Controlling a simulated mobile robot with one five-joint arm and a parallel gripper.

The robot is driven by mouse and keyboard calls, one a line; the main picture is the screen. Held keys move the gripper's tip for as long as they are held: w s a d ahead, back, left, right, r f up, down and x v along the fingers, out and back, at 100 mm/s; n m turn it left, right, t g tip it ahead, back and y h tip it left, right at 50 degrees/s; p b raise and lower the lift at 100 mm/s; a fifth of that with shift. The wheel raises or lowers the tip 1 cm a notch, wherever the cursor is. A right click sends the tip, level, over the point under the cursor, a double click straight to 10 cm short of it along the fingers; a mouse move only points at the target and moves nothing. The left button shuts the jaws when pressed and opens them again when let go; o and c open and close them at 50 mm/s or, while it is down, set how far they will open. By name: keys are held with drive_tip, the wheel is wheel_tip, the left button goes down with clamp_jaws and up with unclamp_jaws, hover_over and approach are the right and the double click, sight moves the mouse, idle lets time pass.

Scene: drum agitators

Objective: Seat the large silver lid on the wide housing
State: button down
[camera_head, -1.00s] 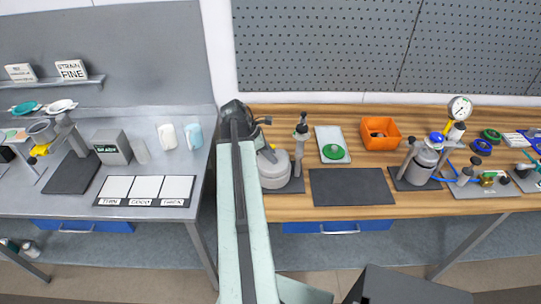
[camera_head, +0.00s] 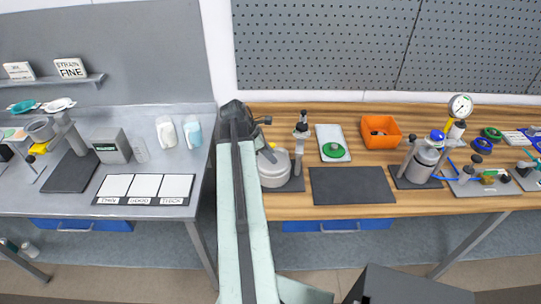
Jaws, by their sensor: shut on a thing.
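The wide housing (camera_head: 274,177) is a broad silver cylinder on a dark base plate, left of centre on the wooden bench. The large silver lid (camera_head: 280,158) appears as a pale disc at the top of the housing. I cannot tell whether it rests flat on the rim or sits slightly above it. My gripper (camera_head: 267,153) is small and dark, pointing down at the top of the lid, and is shut on it. My arm covers the left side of the housing, and the fingertips are hard to make out.
A dark upright post (camera_head: 301,135) stands just right of the housing. A white tray with a green round part (camera_head: 333,150), an orange bin (camera_head: 380,132) and a smaller silver vessel (camera_head: 423,160) lie farther right. The dark mat (camera_head: 352,186) is clear.

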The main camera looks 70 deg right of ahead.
drive_tip(key=c, duration=1)
unclamp_jaws()
drive_tip(key=shift+o, duration=0.2)
drive_tip(key=p+v, duration=0.6)
drive_tip(key=v, duration=0.1)
drive_tip(key=shift+w+r+p, duration=0.2)
drive_tip(key=shift+r+p, duration=0.15)
drive_tip(key=shift+p, duration=0.05)
drive_tip(key=shift+a, duration=0.1)
